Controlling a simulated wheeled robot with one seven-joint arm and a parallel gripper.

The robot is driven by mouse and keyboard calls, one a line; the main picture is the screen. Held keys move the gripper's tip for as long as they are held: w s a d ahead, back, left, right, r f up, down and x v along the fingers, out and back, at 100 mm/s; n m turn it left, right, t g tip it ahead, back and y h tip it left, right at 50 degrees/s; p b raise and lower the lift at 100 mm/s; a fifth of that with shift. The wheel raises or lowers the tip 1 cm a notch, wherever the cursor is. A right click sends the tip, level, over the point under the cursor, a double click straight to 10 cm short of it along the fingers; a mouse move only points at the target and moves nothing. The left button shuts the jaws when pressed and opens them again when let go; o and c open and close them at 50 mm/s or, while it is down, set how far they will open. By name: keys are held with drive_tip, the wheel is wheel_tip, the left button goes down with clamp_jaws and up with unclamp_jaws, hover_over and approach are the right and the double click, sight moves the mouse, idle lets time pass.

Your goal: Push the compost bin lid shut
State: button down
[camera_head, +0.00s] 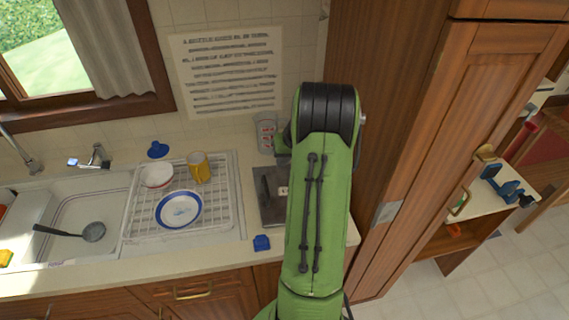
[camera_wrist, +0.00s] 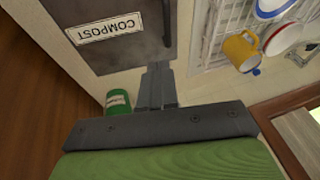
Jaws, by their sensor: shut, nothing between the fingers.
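The compost bin's lid (camera_head: 268,198) is a dark grey panel at the right end of the counter, partly hidden by my arm. In the wrist view the lid (camera_wrist: 115,52) fills the upper left, with a white "COMPOST" label and a dark bar handle. It looks roughly flat, but I cannot tell whether it is fully closed. My gripper (camera_wrist: 158,68) is shut and empty, its fingertips at the lid's near edge. I cannot tell whether they touch it. The fingers are hidden behind my arm in the head view.
A white dish rack (camera_head: 140,225) with a bowl, a plate and a yellow mug (camera_head: 199,167) stands left of the bin. A green can (camera_wrist: 117,101) is close beside my fingers. A blue object (camera_head: 262,243) lies near the counter's front edge. A tall wooden cabinet (camera_head: 385,110) rises on the right.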

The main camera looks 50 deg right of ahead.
hover_over(267, 187)
drive_tip(key=s+d, duration=0.3)
wheel_tip(267, 187, down, 7)
drive_tip(key=shift+w+a+f+p, duration=0.3)
drive_tip(key=shift+w+a+f, duration=0.15)
drive_tip(key=shift+f, duration=0.2)
drive_tip(key=shift+w+a+f+p, duration=0.3)
drive_tip(key=shift+w+f, duration=0.2)
drive_tip(key=shift+f, duration=0.1)
drive_tip(key=shift+w+a+f, duration=0.2)
drive_tip(key=shift+f, duration=0.25)
drive_tip(key=shift+f, duration=0.1)
drive_tip(key=b, duration=0.1)
drive_tip(key=f+b, duration=0.2)
drive_tip(key=shift+w+a+f, duration=0.1)
drive_tip(key=shift+w+a, duration=0.15)
drive_tip(key=shift+a, duration=0.15)
drive_tip(key=shift+s+a, duration=0.1)
drive_tip(key=shift+s, duration=0.05)
drive_tip(key=shift+r, duration=0.2)
